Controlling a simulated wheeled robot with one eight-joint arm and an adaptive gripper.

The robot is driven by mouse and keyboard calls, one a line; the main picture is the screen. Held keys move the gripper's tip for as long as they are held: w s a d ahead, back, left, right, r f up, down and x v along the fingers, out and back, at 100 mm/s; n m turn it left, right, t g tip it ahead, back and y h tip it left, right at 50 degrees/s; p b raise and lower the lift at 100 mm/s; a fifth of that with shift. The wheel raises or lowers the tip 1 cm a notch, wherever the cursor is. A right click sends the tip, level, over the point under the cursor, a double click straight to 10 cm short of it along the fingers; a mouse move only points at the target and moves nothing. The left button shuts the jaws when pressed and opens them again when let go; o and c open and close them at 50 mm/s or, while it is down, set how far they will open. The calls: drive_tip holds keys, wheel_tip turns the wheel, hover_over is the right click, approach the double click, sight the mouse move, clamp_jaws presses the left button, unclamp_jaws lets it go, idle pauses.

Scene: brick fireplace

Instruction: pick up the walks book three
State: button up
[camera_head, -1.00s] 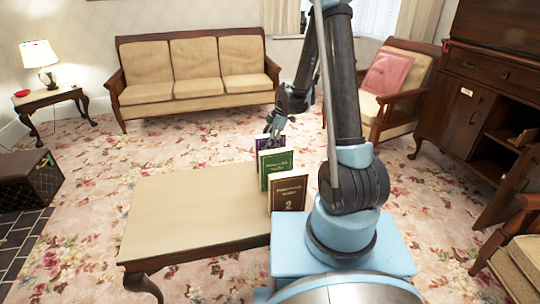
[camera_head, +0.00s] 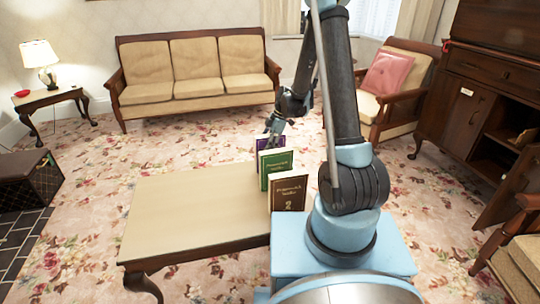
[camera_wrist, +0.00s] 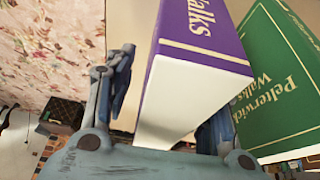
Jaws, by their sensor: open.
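A purple book (camera_head: 264,144) stands upright at the far end of a row of three on the table's right side. In the wrist view, the purple book (camera_wrist: 190,80) shows "Walks" on its cover; its number is not visible. The green book (camera_head: 276,166) and the brown book (camera_head: 289,194) marked 2 stand nearer. My gripper (camera_head: 272,127) is at the purple book's top. In the wrist view, my open gripper (camera_wrist: 170,95) has one finger left of the purple book and the other between it and the green book (camera_wrist: 268,85). Whether the fingers touch it is unclear.
The wooden table (camera_head: 190,210) has a clear top left of the books. A sofa (camera_head: 195,75) stands behind, an armchair (camera_head: 395,90) at back right, and a cabinet (camera_head: 480,100) on the right.

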clamp_jaws()
idle(0.4)
